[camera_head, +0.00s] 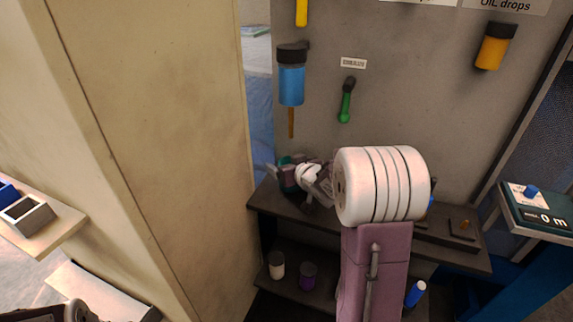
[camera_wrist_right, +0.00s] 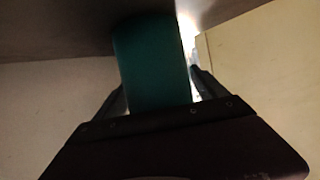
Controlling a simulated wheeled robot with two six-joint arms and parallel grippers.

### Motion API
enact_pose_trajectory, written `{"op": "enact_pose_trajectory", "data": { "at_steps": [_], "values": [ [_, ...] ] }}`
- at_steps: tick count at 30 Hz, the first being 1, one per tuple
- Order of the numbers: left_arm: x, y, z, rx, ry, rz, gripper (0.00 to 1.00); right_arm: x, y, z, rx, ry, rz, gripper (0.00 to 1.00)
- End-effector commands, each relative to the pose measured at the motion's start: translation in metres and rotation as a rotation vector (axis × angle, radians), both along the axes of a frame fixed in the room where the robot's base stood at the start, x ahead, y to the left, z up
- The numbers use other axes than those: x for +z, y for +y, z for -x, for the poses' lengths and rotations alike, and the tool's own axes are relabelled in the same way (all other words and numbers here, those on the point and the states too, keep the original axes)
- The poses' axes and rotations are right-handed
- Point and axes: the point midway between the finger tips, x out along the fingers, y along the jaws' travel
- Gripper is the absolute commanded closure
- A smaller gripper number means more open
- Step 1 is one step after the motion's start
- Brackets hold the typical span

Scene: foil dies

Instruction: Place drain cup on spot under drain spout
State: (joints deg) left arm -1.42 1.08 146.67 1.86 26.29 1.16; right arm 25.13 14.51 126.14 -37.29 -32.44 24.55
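A teal cup (camera_wrist_right: 152,62) fills the space between the fingers of my right gripper (camera_wrist_right: 160,88) in the right wrist view, with a finger close against each side. In the head view, the right gripper (camera_head: 287,174) is at the left end of a dark shelf (camera_head: 262,196), with a bit of teal showing. A blue cylinder (camera_head: 291,84) with a dark cap hangs on the panel above it. A thin brown spout (camera_head: 291,123) points down from it, above the gripper. The spot below is hidden by my arm. I cannot tell whether the cup touches the shelf.
A beige wall (camera_head: 150,130) stands close on the left. A white cup (camera_head: 277,264) and a purple cup (camera_head: 308,275) stand on the lower shelf. A green-handled tool (camera_head: 346,100) hangs on the panel. A display box (camera_head: 545,215) is at the right.

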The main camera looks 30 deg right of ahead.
Motion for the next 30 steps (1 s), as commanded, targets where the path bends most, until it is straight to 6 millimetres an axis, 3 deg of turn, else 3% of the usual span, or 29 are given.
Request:
{"op": "enact_pose_trajectory", "data": {
  "at_steps": [9,22,30],
  "values": [
    [0.006,0.0,0.0,0.0,0.0,0.0,0.64,0.008,0.0,0.003,-0.001,0.0,0.0,0.18],
    [0.04,0.0,0.0,0.0,0.0,0.0,0.64,0.046,0.006,0.089,-0.003,-0.001,0.0,0.18],
    [0.031,0.0,0.0,0.0,0.0,0.0,0.64,0.049,0.009,0.11,0.0,-0.001,-0.001,0.18]
  ]
}}
